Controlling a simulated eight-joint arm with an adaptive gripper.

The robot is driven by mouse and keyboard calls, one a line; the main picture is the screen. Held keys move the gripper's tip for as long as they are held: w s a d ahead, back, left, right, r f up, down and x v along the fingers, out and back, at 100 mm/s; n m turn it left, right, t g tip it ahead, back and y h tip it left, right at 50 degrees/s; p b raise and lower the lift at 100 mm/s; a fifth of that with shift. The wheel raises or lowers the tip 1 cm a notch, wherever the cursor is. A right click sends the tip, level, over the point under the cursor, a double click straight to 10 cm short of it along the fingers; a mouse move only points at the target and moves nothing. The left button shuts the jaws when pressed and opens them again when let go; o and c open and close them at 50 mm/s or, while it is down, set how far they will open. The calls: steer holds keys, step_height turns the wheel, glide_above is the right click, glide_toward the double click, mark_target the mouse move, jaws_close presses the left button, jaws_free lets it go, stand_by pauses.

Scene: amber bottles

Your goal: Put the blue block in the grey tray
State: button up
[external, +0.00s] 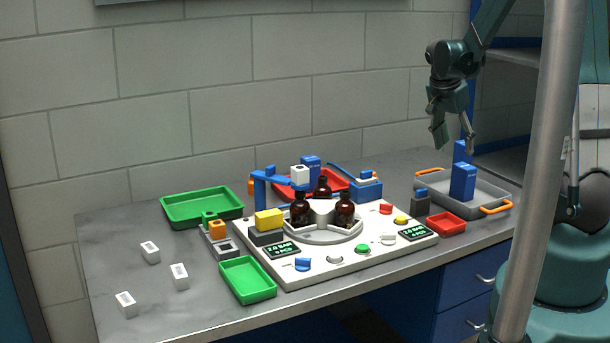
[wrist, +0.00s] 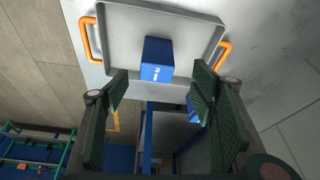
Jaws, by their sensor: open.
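The blue block (external: 463,182) stands upright inside the grey tray (external: 432,183), which has orange handles. In the wrist view the blue block (wrist: 157,52), with a small white label, rests on the floor of the grey tray (wrist: 117,42). My gripper (external: 456,144) hangs in the air above the tray, apart from the block. In the wrist view my gripper (wrist: 160,78) has its green-padded fingers spread wide with nothing between them. The block's lower part is partly hidden by the tray rim in the external view.
A white console (external: 300,272) with amber bottles (external: 345,210) fills the middle of the table. A small red tray (external: 446,223) sits near the grey tray. Green trays (external: 248,279) and white blocks (external: 180,276) are at the left. A grey post crosses the right foreground.

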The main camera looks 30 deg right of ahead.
steer(key=s+a+r+n+t+y, duration=0.1)
steer(key=s+a+r+n+t, duration=0.2)
steer(key=a+r, duration=0.35)
steer(key=s+a+r+n+y, duration=0.1)
steer(key=s+a+r+n, duration=0.4)
steer(key=a, duration=0.3)
steer(key=s+a+r+n+t+y, duration=0.1)
steer(key=s+a+r+n, duration=0.1)
steer(key=s+a+n, duration=0.2)
steer(key=s+a+r+n+t+y, duration=0.1)
steer(key=s+a+r+n+t, duration=0.1)
steer(key=s+a, duration=0.4)
steer(key=a+r+n, duration=0.1)
steer(key=a+n, duration=0.1)
steer(key=a, duration=0.1)
steer(key=shift+s+a+r, duration=0.2)
steer(key=shift+s+r, duration=0.15)
steer(key=shift+s, duration=0.05)
